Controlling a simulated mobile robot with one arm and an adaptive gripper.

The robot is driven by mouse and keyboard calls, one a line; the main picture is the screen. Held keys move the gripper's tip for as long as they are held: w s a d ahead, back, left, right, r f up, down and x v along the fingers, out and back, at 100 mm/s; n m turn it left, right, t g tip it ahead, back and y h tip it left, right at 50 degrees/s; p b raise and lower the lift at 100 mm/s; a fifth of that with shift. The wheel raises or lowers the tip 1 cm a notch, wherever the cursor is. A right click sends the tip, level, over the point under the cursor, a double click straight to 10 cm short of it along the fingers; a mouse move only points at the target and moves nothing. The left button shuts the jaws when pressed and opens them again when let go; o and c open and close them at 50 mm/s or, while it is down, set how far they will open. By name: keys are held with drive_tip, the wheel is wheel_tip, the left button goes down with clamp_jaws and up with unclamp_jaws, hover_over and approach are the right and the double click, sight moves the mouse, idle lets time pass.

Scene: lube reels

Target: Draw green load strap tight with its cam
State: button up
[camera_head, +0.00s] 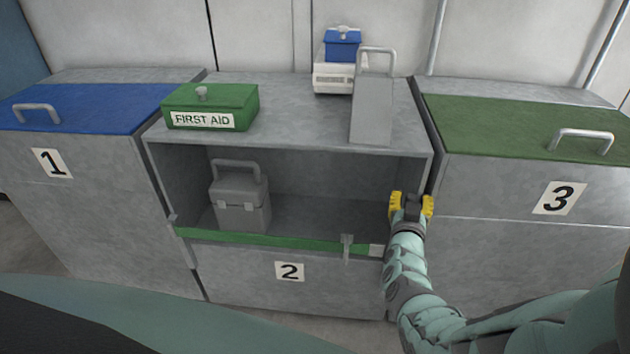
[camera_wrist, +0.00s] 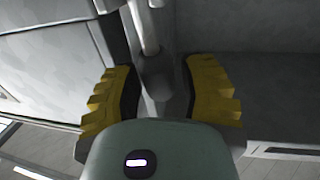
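The green load strap (camera_head: 270,240) runs across the front of the grey cabinet marked 2, low along its opening. A small grey metal cam buckle (camera_head: 347,247) sits on the strap toward its right end, with a pale end piece (camera_head: 376,250) to its right. My gripper (camera_head: 411,205) has yellow fingertips and is at the right edge of the opening, above and right of the cam. In the wrist view my gripper (camera_wrist: 163,95) has its fingers apart, with a grey rod-like part (camera_wrist: 152,45) showing between them. I cannot tell whether it lies within reach or behind.
A grey handled case (camera_head: 240,205) stands inside the opening. A green first aid box (camera_head: 210,106), a grey handled block (camera_head: 372,110) and a white-and-blue cooler (camera_head: 340,75) stand on top. Cabinets 1 (camera_head: 60,210) and 3 (camera_head: 520,255) flank it.

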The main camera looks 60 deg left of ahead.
clamp_jaws()
drive_tip(key=shift+d+f+b, duration=0.1)
drive_tip(key=shift+b, duration=0.2)
drive_tip(key=t+b, duration=0.1)
drive_tip(key=b, duration=0.1)
drive_tip(key=d+y+b, duration=0.1)
drive_tip(key=b, duration=0.2)
drive_tip(key=shift+s+f+m+t, duration=0.3)
drive_tip(key=shift+s+f+t, duration=0.05)
drive_tip(key=shift+s+t, duration=0.05)
drive_tip(key=b, duration=0.2)
drive_tip(key=t+y+b, duration=0.1)
drive_tip(key=b, duration=0.1)
drive_tip(key=shift+s+d+f, duration=0.15)
drive_tip(key=shift+s+d, duration=0.15)
drive_tip(key=shift+d, duration=0.1)
drive_tip(key=shift+s+d+m+t+y+b, duration=0.4)
drive_tip(key=shift+t+b, duration=0.55)
drive_tip(key=shift+b, duration=0.8)
drive_tip(key=shift+s+d+m+t+y+b, duration=0.2)
drive_tip(key=shift+s+d+m+t+b, duration=0.3)
drive_tip(key=shift+t+b, duration=0.85)
drive_tip(key=shift+s+d+m+t+y+b, duration=0.3)
drive_tip(key=shift+m+t+b, duration=0.25)
drive_tip(key=shift+b, duration=1.55)
